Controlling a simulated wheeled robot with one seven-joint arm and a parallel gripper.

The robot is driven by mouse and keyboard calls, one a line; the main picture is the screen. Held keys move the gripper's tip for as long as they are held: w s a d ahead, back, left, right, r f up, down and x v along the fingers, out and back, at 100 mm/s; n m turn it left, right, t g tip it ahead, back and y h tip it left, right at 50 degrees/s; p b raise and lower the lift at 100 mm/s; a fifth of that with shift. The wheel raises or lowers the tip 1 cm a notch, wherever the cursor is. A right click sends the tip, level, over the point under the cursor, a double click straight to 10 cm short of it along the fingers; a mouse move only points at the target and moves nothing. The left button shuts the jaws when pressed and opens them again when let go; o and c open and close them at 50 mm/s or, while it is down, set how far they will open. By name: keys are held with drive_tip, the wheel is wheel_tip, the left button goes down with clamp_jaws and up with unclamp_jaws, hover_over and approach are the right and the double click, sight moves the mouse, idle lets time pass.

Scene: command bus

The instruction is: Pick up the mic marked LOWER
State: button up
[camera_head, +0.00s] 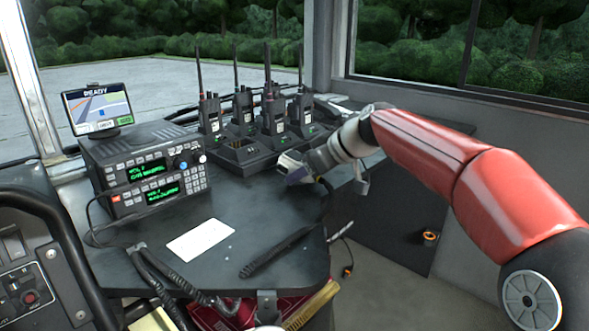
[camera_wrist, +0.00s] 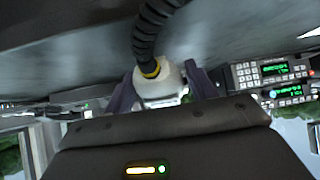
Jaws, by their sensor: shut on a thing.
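My gripper (camera_head: 293,170) is over the dark desk, in front of the radio charger. In the wrist view its two purple fingers (camera_wrist: 163,90) are closed on either side of a pale, rounded mic (camera_wrist: 160,92). A yellow collar and a black coiled cord (camera_wrist: 150,40) lead away from the mic. No marking on it can be read, so I cannot tell whether it says LOWER. In the head view the mic is mostly hidden by my gripper.
A two-tier radio unit (camera_head: 148,168) with green displays stands at the left, with a READY screen (camera_head: 97,108) above it. Several handheld radios (camera_head: 272,115) stand in a charger behind my gripper.

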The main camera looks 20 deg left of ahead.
sight(297, 158)
drive_tip(key=shift+r+p, duration=0.85)
drive_tip(key=shift+r, duration=2.7)
drive_tip(key=shift+c, duration=0.7)
